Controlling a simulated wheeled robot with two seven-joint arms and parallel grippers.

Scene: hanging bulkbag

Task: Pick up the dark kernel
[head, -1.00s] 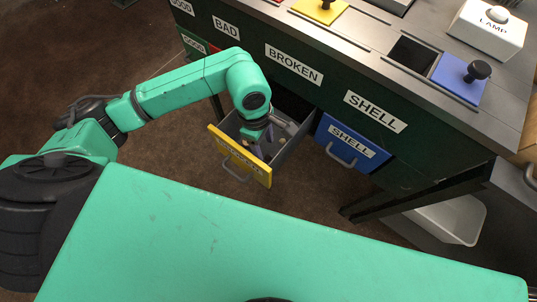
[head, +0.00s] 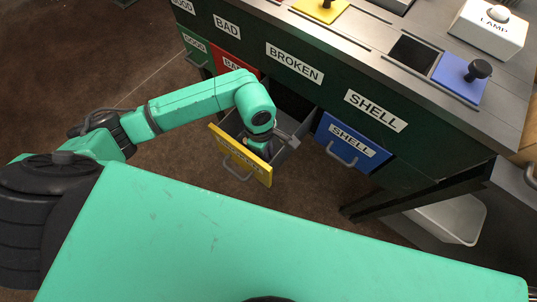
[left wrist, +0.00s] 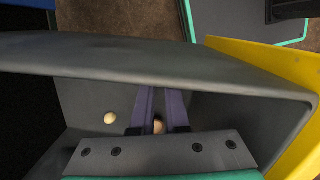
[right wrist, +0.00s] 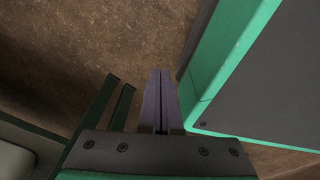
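My left gripper (head: 262,147) reaches down into the pulled-out yellow drawer (head: 240,158). In the left wrist view its two purple fingers (left wrist: 160,103) stand apart, with a gap between them. A brownish kernel (left wrist: 158,126) shows in that gap, partly hidden by the gripper's mounting plate; I see no clear contact with the fingers. A paler, cream kernel (left wrist: 110,118) lies on the drawer floor to the left of the fingers. The kernels are hidden in the head view. My right gripper (right wrist: 161,86) is shut and empty, away from the drawer.
The drawer's walls (left wrist: 150,60) rise close around the left gripper. A blue SHELL drawer (head: 346,142) stands to its right and a red drawer (head: 233,62) to its left. A white bin (head: 450,220) is under the bench. Brown floor lies below.

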